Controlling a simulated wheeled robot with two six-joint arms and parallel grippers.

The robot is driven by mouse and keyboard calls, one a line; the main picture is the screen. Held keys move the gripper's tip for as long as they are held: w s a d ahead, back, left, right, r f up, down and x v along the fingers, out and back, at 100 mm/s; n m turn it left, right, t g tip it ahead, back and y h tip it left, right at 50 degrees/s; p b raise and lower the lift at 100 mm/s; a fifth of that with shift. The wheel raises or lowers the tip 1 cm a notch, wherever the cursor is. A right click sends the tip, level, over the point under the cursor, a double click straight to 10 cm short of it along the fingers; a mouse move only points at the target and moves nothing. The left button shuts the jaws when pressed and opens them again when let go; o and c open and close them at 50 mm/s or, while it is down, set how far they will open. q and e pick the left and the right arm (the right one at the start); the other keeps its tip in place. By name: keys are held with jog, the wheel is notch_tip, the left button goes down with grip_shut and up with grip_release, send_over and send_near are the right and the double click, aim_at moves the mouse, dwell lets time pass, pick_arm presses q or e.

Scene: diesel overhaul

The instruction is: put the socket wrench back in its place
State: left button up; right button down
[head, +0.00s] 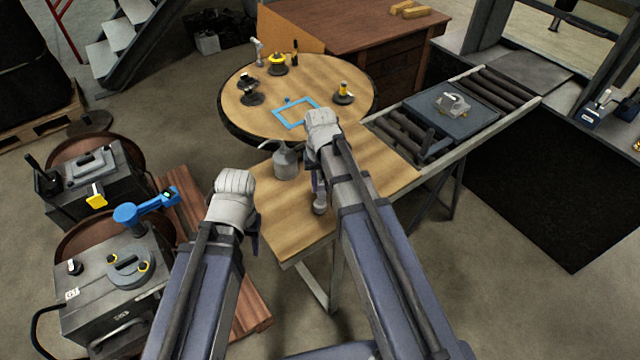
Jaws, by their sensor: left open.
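I cannot pick out the socket wrench for certain. A small light-grey metal piece (320,203) shows on the wooden bench (285,235), partly hidden by my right arm; I cannot tell what it is. A blue square outline (297,113) lies on the round wooden table (345,72). My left gripper (238,190) is open, left of the bench's edge. My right gripper (321,128) is over the bench near the round table's front edge. Its fingers are mostly hidden, so its hold does not show.
A grey can (286,162) stands on the bench between my grippers. Several small tools and parts stand on the round table. A roller conveyor (490,90) carries a dark tray with a metal part at right. Grey machines (115,285), one with a blue device (145,207), stand at left.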

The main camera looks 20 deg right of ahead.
jog(key=shift+f+b, duration=0.45)
jog(key=shift+f, duration=0.15)
jog(key=c, duration=0.6)
grip_release()
jog(key=shift+c, duration=0.2)
jog(key=shift+o, duration=0.2)
jog(key=o, duration=0.5)
jog(key=shift+r, duration=0.15)
notch_tip(320, 180, up, 9)
jog(key=p, duration=0.9)
